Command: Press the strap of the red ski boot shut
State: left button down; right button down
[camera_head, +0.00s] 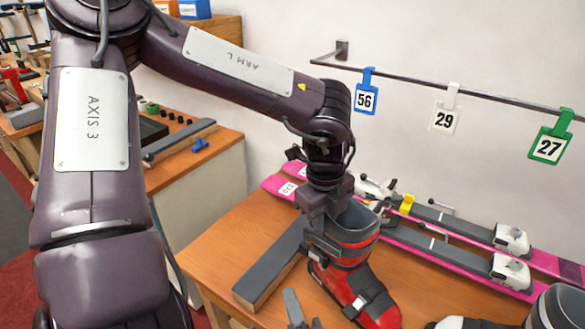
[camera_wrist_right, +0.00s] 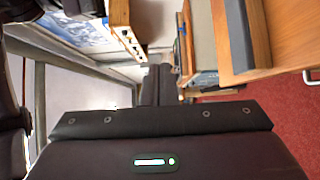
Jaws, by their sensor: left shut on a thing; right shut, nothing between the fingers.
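The red ski boot (camera_head: 376,308) stands on the wooden bench, with a grey and red cuff and a dark band across its front. My left gripper (camera_head: 313,240) is at the left rim of the cuff and is shut on the boot. Its fingers hide the exact part they grip, so I cannot tell whether it is the strap. My right gripper (camera_head: 290,298) is at the bottom edge of the head view, left of the boot's toe, apart from it. It is shut and empty, and it also shows in the right wrist view (camera_wrist_right: 158,72).
A grey block (camera_head: 262,275) lies on the bench (camera_head: 225,243) left of the boot. Pink skis (camera_head: 465,262) with bindings lie behind it. Another boot (camera_head: 560,308) is at the lower right. Numbered tags (camera_head: 443,118) hang from a wall rail.

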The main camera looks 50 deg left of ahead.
jog(key=v, duration=1.2)
jog(key=shift+w, duration=0.1)
pick_arm(q)
jog(key=c, duration=1.3)
grip_release()
jog(key=shift+r, duration=0.1)
jog(key=r, duration=0.4)
jog(key=r+b, duration=0.1)
jog(key=r, duration=0.2)
jog(key=shift+s+r, duration=0.2)
jog(key=shift+r, duration=0.15)
pick_arm(e)
jog(key=shift+f, duration=0.55)
